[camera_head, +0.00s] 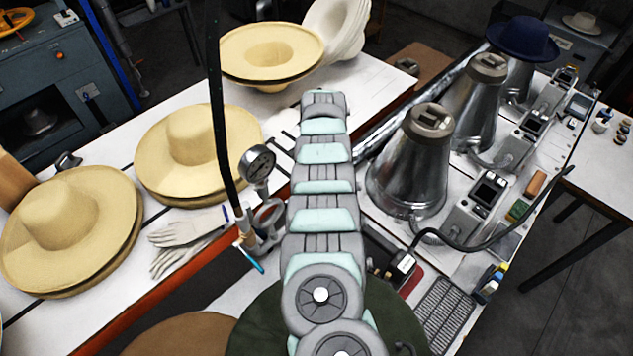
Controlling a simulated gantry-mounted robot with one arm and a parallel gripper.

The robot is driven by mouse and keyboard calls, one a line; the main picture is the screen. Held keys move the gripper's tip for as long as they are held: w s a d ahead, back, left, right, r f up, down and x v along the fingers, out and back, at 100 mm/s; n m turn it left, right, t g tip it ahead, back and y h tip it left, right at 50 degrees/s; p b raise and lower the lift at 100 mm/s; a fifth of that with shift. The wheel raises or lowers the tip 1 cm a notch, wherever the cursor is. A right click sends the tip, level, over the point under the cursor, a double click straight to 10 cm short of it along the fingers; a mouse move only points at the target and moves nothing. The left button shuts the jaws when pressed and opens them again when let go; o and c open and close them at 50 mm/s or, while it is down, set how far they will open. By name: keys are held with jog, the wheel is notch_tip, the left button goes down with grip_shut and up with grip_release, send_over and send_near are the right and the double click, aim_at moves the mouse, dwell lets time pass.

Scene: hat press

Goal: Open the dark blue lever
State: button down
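I cannot make out a lever that is clearly dark blue. A long dark, slightly curved bar or hose (218,110) runs down from the top edge to a fitting beside a round pressure gauge (257,165). A small blue band shows near its lower end. Another dark curved bar or cable (490,246) runs from a small box at the lower middle up to the right. A grey and mint segmented arm fills the middle and seems to be mine. I see no gripper fingers, and the arm hides part of the bench behind it.
Straw hats (195,135) and white gloves (190,235) lie on the white table at left. Metal cones (410,165) with control boxes stand on the right bench. A dark blue hat (522,38) sits at the back right. A dark green round shape (395,315) lies at the bottom.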

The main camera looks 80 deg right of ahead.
jog(key=shift+f, duration=0.15)
jog(key=c, duration=1.4)
grip_release()
jog(key=shift+o, duration=0.2)
notch_tip(320, 180, up, 11)
